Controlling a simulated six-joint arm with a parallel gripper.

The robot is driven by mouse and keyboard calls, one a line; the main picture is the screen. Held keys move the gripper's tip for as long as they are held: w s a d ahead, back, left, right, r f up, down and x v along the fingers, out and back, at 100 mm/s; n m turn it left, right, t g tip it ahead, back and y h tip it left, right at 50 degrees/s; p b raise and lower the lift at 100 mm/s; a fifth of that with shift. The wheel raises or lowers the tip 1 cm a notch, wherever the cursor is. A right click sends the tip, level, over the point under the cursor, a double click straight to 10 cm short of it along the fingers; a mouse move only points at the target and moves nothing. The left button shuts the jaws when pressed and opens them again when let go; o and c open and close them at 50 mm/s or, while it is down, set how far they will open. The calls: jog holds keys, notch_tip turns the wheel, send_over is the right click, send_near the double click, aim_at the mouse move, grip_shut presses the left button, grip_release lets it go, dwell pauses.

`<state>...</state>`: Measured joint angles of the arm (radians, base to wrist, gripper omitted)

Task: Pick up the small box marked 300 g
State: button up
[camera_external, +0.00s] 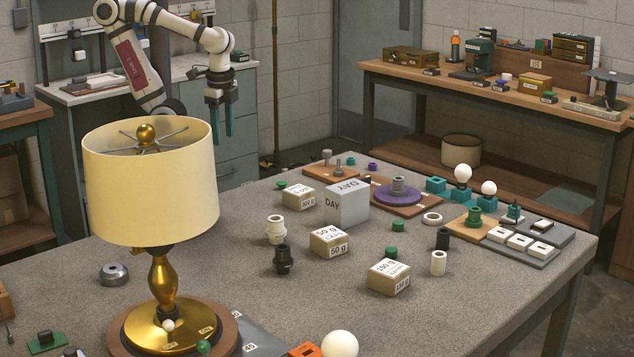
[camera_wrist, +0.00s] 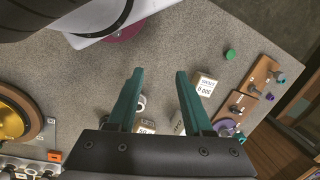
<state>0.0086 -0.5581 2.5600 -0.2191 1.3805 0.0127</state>
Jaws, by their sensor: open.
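The small cardboard box marked 300 g (camera_external: 297,195) sits on the grey table, left of the grey DAY cube (camera_external: 347,204). In the wrist view this box (camera_wrist: 204,86) lies just right of the right fingertip, with its label upside down. My gripper (camera_external: 221,134) has teal fingers and hangs high beyond the table's far left side, pointing down. In the wrist view my gripper (camera_wrist: 160,72) is open, with nothing held between its fingers. Two similar boxes, marked 50 g (camera_external: 329,242) and 150 g (camera_external: 389,277), stand nearer the camera.
A green cap (camera_external: 282,185) lies just behind the 300 g box. White (camera_external: 276,229) and black (camera_external: 283,259) fittings stand in front of it. A large lamp (camera_external: 150,190) stands at left. A wooden board with a purple disc (camera_external: 399,192) lies right of the cube.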

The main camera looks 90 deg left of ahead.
jog(key=o, duration=0.7)
jog(key=w+a+f+n+h, duration=0.65)
jog(key=n+h, duration=0.35)
jog(key=n, duration=0.7)
jog(key=w+a+f+n+t+h, duration=0.2)
jog(key=a+f+n+t, duration=0.4)
jog(key=a+n, duration=0.35)
jog(key=n+t+y, duration=0.1)
jog(key=n+t, duration=0.3)
jog(key=n, duration=0.3)
send_near(308, 205)
jog(key=x, duration=0.6)
jog(key=shift+w+d+f, duration=0.1)
jog(key=shift+d+f, duration=0.05)
jog(key=shift+d, duration=0.05)
